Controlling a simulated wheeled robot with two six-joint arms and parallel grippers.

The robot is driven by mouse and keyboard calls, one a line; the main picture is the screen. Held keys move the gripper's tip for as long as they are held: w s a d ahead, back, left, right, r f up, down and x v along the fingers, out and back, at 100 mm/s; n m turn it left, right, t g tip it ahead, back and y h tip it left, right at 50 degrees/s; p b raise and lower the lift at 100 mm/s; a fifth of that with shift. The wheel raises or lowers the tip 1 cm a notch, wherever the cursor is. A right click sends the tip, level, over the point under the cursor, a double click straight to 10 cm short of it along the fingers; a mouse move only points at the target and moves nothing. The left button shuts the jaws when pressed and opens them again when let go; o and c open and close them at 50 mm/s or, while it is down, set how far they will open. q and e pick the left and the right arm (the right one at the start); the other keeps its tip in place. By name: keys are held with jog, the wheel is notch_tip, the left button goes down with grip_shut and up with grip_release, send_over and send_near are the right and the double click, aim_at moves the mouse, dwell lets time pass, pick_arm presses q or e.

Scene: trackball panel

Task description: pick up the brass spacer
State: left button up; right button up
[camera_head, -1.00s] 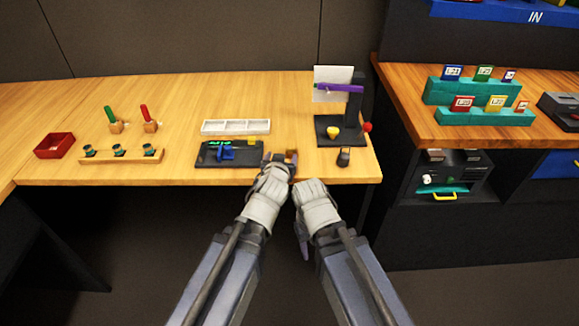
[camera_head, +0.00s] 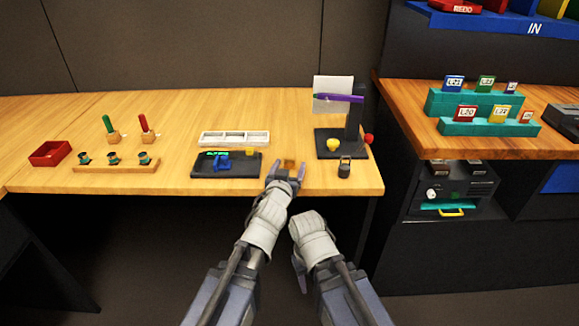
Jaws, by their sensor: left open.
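A small brown-gold block, which looks like the brass spacer (camera_head: 288,163), sits near the front edge of the light wooden table (camera_head: 340,180). My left gripper (camera_head: 287,170) is open, with its fingertips on either side of the block's near part in this view. I cannot tell whether they touch it. My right gripper (camera_head: 300,272) hangs lower, in front of the table edge, away from the block. Its wrist hides much of it, so its jaws cannot be read.
A dark panel (camera_head: 200,172) with a blue part lies left of the block. Behind it is a white divided tray (camera_head: 207,139). A dark stand (camera_head: 357,130) and a small dark weight-like object (camera_head: 344,168) stand to the right. A red box (camera_head: 50,153) is far left.

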aim_at(292, 157)
pick_arm(q)
jog(key=shift+b+x, duration=0.35)
jog(key=shift+x, duration=2.6)
jog(key=shift+a, duration=0.2)
grip_shut()
